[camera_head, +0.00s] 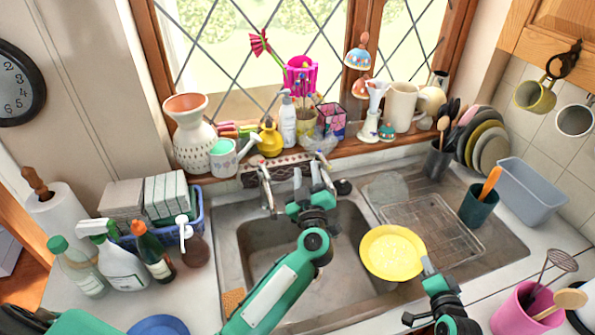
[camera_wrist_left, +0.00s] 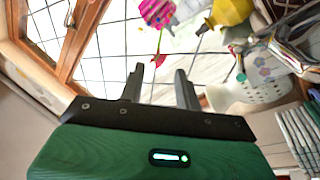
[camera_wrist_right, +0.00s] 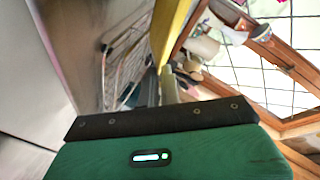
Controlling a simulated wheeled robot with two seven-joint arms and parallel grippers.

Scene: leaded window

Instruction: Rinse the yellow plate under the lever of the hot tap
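The yellow plate (camera_head: 392,252) is held over the right side of the sink basin (camera_head: 262,245). My right gripper (camera_head: 428,266) is shut on its right rim; in the right wrist view the plate (camera_wrist_right: 172,30) shows nearly edge-on at the fingers (camera_wrist_right: 167,85). My left gripper (camera_head: 311,180) is open and empty above the back of the basin, close to the taps. Its spread fingers show in the left wrist view (camera_wrist_left: 158,85). One tap (camera_head: 266,188) stands left of it; another tap (camera_head: 319,165) is partly hidden behind its fingers. I cannot tell which is hot, or whether water runs.
A wire rack (camera_head: 435,228) lies on the drainer right of the basin. A dark teal cup (camera_head: 477,207) and a grey tub (camera_head: 532,190) stand further right. Bottles (camera_head: 118,260) and a blue basket (camera_head: 190,215) fill the left counter. The windowsill behind the taps is crowded.

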